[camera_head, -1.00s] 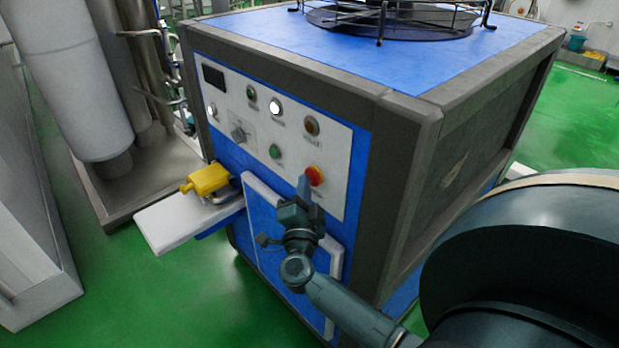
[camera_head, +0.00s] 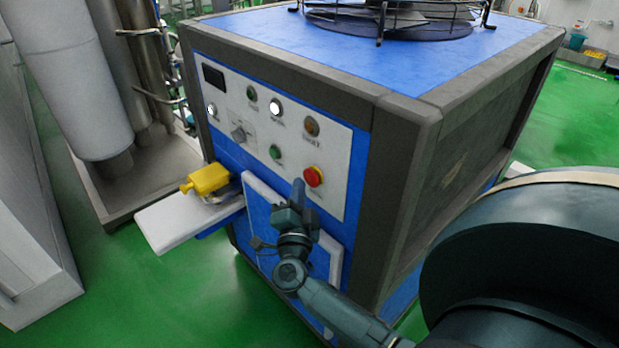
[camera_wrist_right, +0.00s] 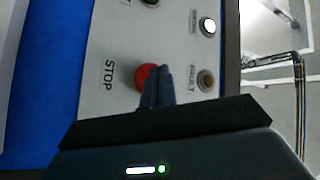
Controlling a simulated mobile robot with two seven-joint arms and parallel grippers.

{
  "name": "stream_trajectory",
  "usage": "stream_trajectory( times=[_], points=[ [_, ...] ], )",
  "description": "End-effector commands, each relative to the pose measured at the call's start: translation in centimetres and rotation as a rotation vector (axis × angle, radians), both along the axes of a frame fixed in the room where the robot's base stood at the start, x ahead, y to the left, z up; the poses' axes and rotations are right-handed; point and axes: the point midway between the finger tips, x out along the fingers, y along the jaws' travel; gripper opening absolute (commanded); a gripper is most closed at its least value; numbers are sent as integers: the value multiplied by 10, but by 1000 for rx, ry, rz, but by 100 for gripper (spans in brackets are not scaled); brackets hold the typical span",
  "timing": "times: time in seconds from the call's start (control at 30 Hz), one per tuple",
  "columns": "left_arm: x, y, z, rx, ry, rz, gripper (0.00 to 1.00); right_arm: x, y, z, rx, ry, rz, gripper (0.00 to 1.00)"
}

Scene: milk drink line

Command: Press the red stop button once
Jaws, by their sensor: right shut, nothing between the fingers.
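The red stop button (camera_head: 313,176) sits at the lower right of the white control panel (camera_head: 335,150) on the blue machine. In the right wrist view the red button (camera_wrist_right: 143,76) shows beside the word STOP, partly hidden by my fingers. My right gripper (camera_head: 299,186) is shut and empty, its fingertips just left of and below the button in the head view. In the right wrist view the shut fingers (camera_wrist_right: 164,72) overlap the button's right edge; a gap to the panel shows in the head view. My left gripper is not in view.
Other controls are close by: a green button (camera_head: 275,152), an orange fault lamp (camera_head: 311,126) and a rotary switch (camera_head: 239,134). A yellow object (camera_head: 208,179) lies on a white shelf (camera_head: 185,222) at the left. Green floor is clear in front.

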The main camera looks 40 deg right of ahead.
Motion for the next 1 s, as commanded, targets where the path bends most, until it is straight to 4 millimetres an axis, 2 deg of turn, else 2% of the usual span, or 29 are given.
stream_trajectory(
  times=[0.17,0.63,1.0],
  points=[
    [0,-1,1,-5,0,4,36,0,2,0,1,1,0,0],
    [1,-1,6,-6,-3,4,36,-4,45,0,2,1,0,0],
    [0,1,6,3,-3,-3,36,-4,50,0,0,1,1,0]
  ],
)
